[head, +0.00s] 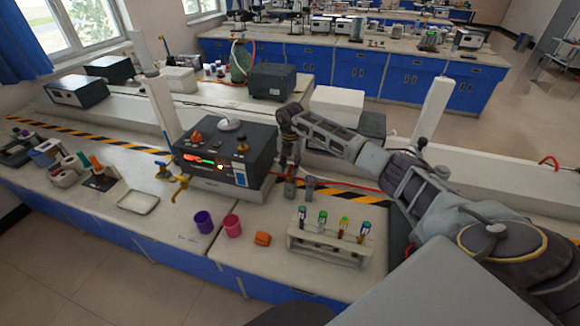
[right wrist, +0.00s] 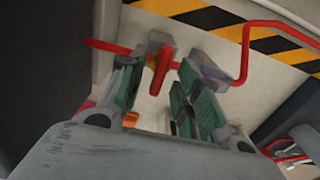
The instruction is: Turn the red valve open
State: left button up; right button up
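The red valve handle (right wrist: 161,70) shows in the right wrist view, on a red pipe (right wrist: 105,46) that runs along the bench. My right gripper (right wrist: 160,95) is open, with one finger on each side of the handle; I cannot tell whether either finger touches it. In the head view my right gripper (head: 300,188) points down at the bench beside the black instrument box, over the line of the red pipe (head: 352,189). I cannot make out the handle there. My left gripper is not in view.
The black instrument box (head: 226,152) stands just left of my right gripper. A test tube rack (head: 325,245), an orange block (head: 262,239), a pink cup (head: 232,225) and a purple cup (head: 204,222) stand in front. Yellow taps (head: 181,184) are further left.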

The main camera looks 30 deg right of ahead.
jog(key=shift+f, duration=0.35)
grip_shut()
